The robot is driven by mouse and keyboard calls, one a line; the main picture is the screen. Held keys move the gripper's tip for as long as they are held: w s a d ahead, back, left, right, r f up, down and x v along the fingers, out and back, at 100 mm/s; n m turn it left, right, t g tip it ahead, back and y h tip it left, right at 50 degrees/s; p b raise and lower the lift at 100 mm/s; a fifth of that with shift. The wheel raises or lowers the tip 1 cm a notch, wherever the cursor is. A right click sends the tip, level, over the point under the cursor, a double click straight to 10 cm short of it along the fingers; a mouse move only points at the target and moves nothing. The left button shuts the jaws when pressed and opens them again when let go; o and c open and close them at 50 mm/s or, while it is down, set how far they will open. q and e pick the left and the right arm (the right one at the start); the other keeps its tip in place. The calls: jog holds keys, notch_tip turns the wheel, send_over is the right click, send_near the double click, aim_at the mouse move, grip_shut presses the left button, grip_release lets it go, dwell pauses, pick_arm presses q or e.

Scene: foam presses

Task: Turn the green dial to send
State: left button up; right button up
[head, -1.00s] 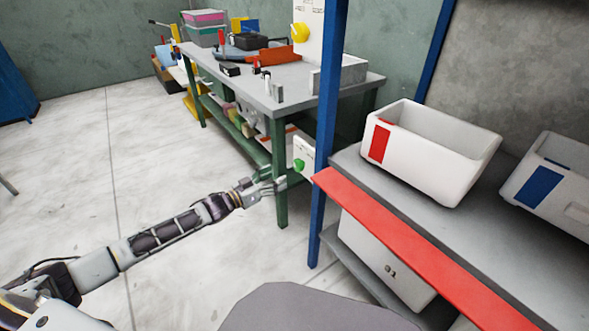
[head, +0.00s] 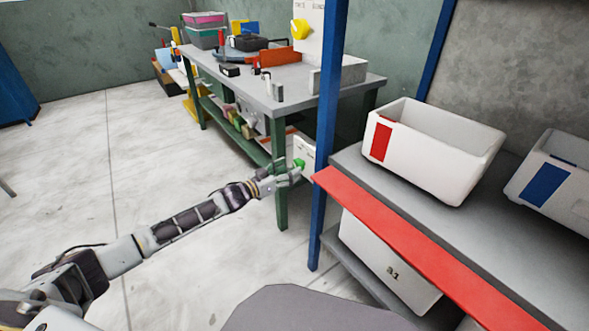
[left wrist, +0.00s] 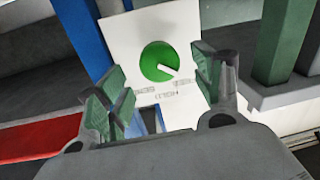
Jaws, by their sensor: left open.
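The green dial (left wrist: 159,61) sits on a white panel (left wrist: 120,38) in the left wrist view. It is round with a white pointer line, which points to the lower right in that view. Lettering on the panel reads HOLD and what looks like SEND, seen upside down. My left gripper (left wrist: 158,85) is open, with one finger on each side of the dial's line, and I cannot tell whether they touch it. In the head view the dial (head: 299,164) shows just beyond the left gripper (head: 290,172). My right gripper is not in view.
A blue post (head: 325,130) stands beside the panel. A shelf with a red front edge (head: 400,240) bears white bins (head: 430,150) on the right. A green-legged workbench (head: 355,88) with tools and a yellow knob (head: 300,30) stands behind.

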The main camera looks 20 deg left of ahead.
aim_at(296, 166)
pick_arm(q)
jog(key=shift+x, duration=0.95)
jog(key=shift+w+d+b, duration=0.4)
jog(key=shift+w+b, duration=0.05)
jog(key=shift+w, duration=0.1)
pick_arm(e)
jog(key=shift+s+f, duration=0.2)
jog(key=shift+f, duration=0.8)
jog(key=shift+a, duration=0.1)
pick_arm(q)
jog(key=c, duration=1)
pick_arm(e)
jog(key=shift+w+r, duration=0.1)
